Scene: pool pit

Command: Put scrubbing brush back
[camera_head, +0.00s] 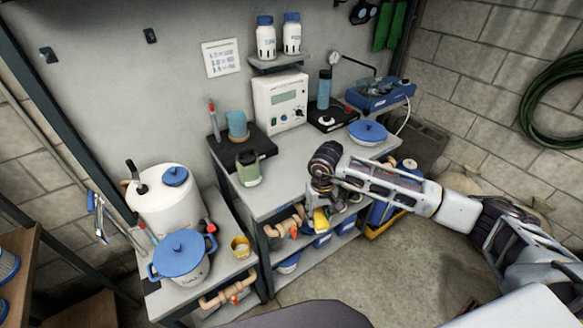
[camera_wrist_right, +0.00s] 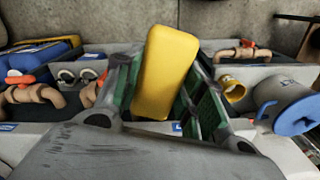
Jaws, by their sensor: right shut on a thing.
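My right gripper (camera_head: 322,208) reaches in from the right, past the front edge of the bench. It is shut on a yellow, block-shaped thing, which I take to be the scrubbing brush (camera_head: 321,219). In the right wrist view the brush (camera_wrist_right: 167,68) stands up between the two green-lined fingers of my right gripper (camera_wrist_right: 163,92). No bristles show, and its lower end is hidden between the fingers. My left gripper is in neither view.
The bench (camera_head: 270,196) carries a white meter box (camera_head: 281,103), a green jug (camera_head: 248,168) and a blue-lidded dish (camera_head: 368,132). Pipes with red valves (camera_head: 290,225) and blue bins (camera_head: 322,240) sit below. A lower counter at left holds a blue-lidded pot (camera_head: 184,258) and yellow cup (camera_head: 240,247).

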